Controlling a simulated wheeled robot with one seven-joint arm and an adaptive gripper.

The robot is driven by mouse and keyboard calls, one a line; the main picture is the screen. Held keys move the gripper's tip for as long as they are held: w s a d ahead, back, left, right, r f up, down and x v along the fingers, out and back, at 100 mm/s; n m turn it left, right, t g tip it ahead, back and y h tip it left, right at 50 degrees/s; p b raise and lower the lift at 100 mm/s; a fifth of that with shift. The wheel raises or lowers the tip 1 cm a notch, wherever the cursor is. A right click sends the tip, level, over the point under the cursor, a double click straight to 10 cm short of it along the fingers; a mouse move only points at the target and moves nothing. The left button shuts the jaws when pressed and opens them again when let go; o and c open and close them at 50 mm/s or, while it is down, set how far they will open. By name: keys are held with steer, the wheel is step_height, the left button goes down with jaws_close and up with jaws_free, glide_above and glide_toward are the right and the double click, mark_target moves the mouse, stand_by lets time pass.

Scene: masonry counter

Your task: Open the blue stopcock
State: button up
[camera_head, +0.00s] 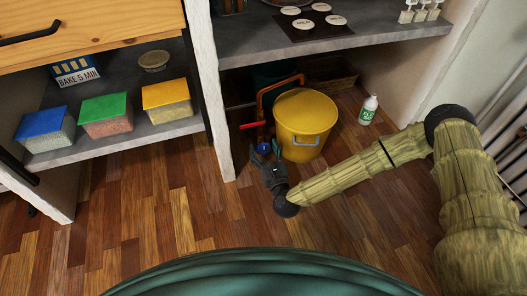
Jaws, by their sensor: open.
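The blue stopcock's handle (263,148) shows as a small blue patch low under the counter, left of the yellow bucket. Above it a red handle (252,125) sticks out to the left. An orange-brown pipe (262,105) bends over behind the bucket, close to both handles. My gripper (265,158) is dark and open, just in front of and below the blue handle. Its fingers partly hide the handle and the valve body. I cannot tell whether a finger touches the handle, or at what angle the handle stands.
A yellow bucket (303,118) stands close to the right of my gripper. A white bottle with a green label (368,110) stands farther right. A white pillar (209,80) is to the left, beside a shelf with lidded boxes (106,115). The wooden floor (170,215) in front is clear.

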steer(key=shift+w+a, duration=0.15)
steer(key=shift+w, duration=0.25)
steer(key=c, duration=1)
